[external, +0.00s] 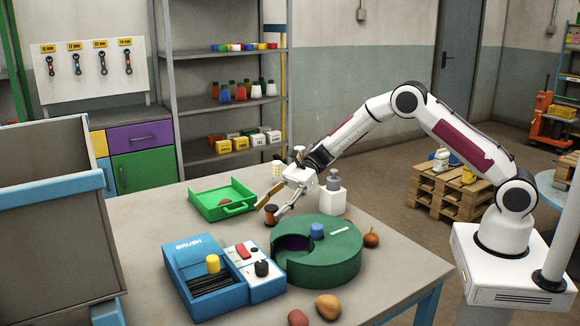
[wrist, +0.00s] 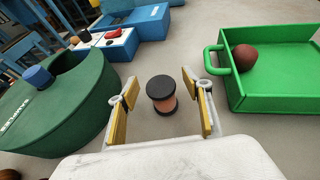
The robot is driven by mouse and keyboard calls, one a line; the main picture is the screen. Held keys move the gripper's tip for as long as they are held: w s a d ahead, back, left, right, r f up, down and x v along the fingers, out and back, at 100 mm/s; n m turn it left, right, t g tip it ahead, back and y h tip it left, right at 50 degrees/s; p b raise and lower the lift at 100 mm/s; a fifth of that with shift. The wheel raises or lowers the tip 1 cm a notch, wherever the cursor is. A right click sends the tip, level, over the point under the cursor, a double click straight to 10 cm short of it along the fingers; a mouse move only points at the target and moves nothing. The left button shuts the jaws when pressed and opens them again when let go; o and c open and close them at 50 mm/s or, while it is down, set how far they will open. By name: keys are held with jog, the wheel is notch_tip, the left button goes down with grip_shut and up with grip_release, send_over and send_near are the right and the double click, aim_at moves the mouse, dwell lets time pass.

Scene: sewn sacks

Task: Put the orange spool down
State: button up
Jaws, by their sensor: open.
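The orange spool (wrist: 162,94), with dark round ends, stands upright on the table between the fingers of my gripper (wrist: 161,110) in the wrist view. My gripper is open, with a gap on each side of the spool. In the external view the spool (external: 271,214) shows just below my gripper (external: 270,202), between the green tray and the round green container.
The green tray (external: 224,213) holds a reddish-brown round thing (wrist: 245,58). The round green container (external: 345,262) with a blue knob stands close by. A blue brush box (external: 205,288) and a white bottle (external: 333,195) are also near.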

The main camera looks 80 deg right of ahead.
aim_at(271, 207)
dwell(0.4)
jog(key=c, duration=1.3)
jog(key=shift+o, duration=0.2)
jog(key=shift+r, duration=0.15)
jog(key=shift+r, duration=4.9)
